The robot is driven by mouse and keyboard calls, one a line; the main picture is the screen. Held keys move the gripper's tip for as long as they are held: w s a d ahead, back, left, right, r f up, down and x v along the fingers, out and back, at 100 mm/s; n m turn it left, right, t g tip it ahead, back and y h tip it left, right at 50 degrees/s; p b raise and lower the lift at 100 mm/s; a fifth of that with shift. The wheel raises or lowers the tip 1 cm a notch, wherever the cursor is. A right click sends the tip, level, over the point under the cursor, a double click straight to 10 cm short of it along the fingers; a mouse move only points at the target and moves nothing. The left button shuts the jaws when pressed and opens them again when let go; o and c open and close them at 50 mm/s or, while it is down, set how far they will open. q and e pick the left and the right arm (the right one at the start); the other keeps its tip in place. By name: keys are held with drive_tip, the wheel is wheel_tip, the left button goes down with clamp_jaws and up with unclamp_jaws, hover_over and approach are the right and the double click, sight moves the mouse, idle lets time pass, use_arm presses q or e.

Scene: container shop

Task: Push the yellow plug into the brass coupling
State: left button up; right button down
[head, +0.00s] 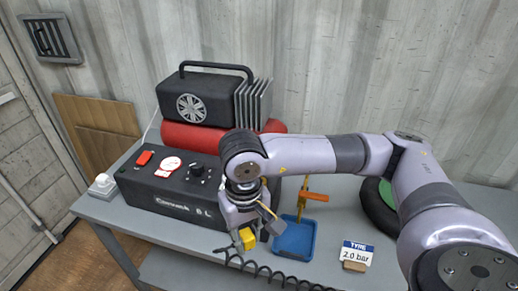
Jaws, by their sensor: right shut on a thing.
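My right gripper (254,234) is shut on the yellow plug (247,239), in front of the right end of the compressor's black front box (172,193). The plug is partly covered by the fingers. A black coiled hose (285,277) runs from near the plug along the table's front to the right. I cannot make out the brass coupling; my gripper and wrist cover the right end of the box. I cannot tell whether the plug touches anything there. My left gripper is not in view.
A blue tray (295,239) with an orange-handled upright tool (305,196) stands just right of the gripper. A "TYRE 2.0 bar" card (356,253) and a tyre (377,208) are farther right. The red tank (190,137) and black motor housing (193,98) rise behind.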

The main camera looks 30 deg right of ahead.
use_arm(q)
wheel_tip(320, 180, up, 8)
drive_tip(key=p, duration=0.7)
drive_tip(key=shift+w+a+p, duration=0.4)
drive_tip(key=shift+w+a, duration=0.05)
use_arm(e)
drive_tip(key=w+d+r+n, duration=0.3)
drive_tip(key=w+d+n, duration=0.3)
drive_tip(key=n, duration=0.7)
drive_tip(key=w+d+r+n, duration=0.4)
drive_tip(key=w+d+n, duration=0.3)
drive_tip(key=n, duration=0.7)
drive_tip(key=shift+w+r, duration=0.3)
drive_tip(key=shift+w, duration=0.4)
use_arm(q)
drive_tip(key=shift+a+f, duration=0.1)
use_arm(e)
drive_tip(key=shift+d+f, duration=0.1)
drive_tip(key=shift+f, duration=0.1)
use_arm(q)
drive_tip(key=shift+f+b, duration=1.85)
drive_tip(key=shift+b, duration=0.15)
use_arm(e)
drive_tip(key=shift+f, duration=2.75)
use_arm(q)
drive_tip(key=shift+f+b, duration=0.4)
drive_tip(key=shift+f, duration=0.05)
use_arm(e)
drive_tip(key=shift+f, duration=0.55)
